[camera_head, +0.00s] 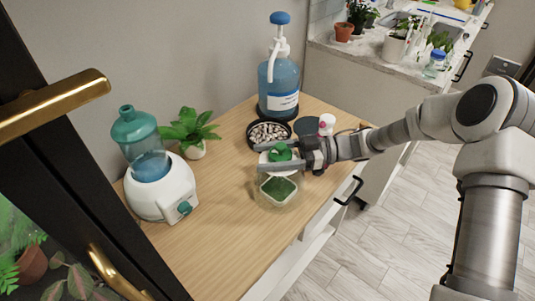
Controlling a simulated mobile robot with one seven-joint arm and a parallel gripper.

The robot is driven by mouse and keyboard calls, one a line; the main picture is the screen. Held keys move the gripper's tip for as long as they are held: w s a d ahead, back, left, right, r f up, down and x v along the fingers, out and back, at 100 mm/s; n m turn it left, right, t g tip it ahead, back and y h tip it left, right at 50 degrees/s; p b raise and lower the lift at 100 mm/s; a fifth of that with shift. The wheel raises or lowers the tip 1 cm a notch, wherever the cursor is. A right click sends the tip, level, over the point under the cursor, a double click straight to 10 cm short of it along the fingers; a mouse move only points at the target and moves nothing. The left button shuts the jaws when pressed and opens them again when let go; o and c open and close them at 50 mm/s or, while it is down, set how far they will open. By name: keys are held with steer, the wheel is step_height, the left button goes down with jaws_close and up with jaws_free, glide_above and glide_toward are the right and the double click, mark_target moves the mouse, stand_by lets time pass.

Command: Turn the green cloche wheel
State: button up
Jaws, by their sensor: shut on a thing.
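The green cloche wheel (280,152) sits on top of a small clear cloche on the wooden counter. Below it is a clear square container (279,189) with green contents. My gripper (262,158) reaches in from the right, with one finger on the far side of the wheel and one on the near side. It is shut on the wheel. The fingers hide part of the wheel and the cloche top.
A dish of pebbles (268,133) and a blue pump bottle (279,85) stand just behind. A white dispenser with a teal bottle (160,185) and a potted plant (190,130) stand left. The wooden counter (225,220) is clear at front left.

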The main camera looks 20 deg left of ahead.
stand_by(0.3)
steer(key=o, duration=1.4)
steer(key=p+v, duration=0.1)
steer(key=v, duration=1.6)
steer(key=shift+w+d, duration=0.15)
